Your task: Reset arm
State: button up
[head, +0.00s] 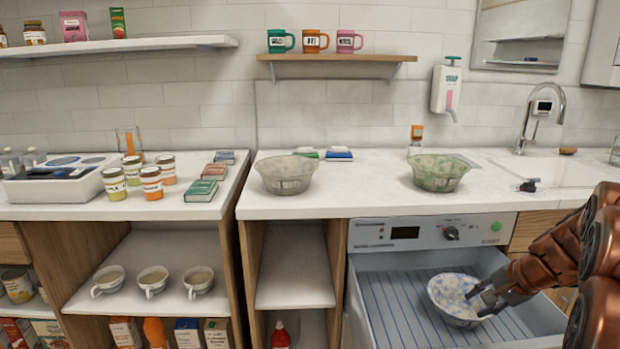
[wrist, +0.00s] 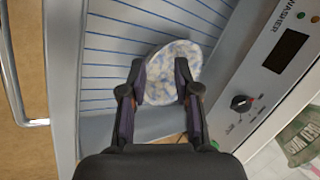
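My gripper (head: 482,298) reaches in from the right over the open drawer of the washer (head: 430,232). In the wrist view my gripper (wrist: 160,72) has its two fingers apart, with nothing clamped between them. A blue-and-white patterned bowl (head: 450,296) sits upright in the drawer. My fingertips are at its right rim in the head view; whether they touch it I cannot tell. In the wrist view the bowl (wrist: 172,75) shows between and beyond the fingers, which hide part of it.
The counter above the drawer holds a grey bowl (head: 287,178) and a green patterned bowl (head: 438,176). The washer front with its knob (wrist: 241,103) is close beside my gripper. The drawer's ribbed floor (head: 390,300) is bare left of the bowl.

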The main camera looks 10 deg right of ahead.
jog(key=s+a+r+n+g+p, duration=0.2)
jog(key=s+a+r+n+p, duration=0.3)
jog(key=a, duration=0.6)
jog(key=s+a+r+n+g+p, duration=0.2)
jog(key=s+a+r+p, duration=0.45)
jog(key=a, duration=0.35)
jog(key=s+a+r+n+g+h+p, duration=0.1)
jog(key=s+a+r+n+p, duration=0.1)
jog(key=s, duration=0.6)
jog(key=s+a+r+n+g+h+p, duration=0.1)
jog(key=s+a+r+n+g+p, duration=0.1)
jog(key=s+r+n+p, duration=0.3)
jog(key=shift+s+a+r+g+p, duration=0.3)
jog(key=shift+s+a+p, duration=0.45)
jog(key=shift+s, duration=1.05)
jog(key=shift+d, duration=0.15)
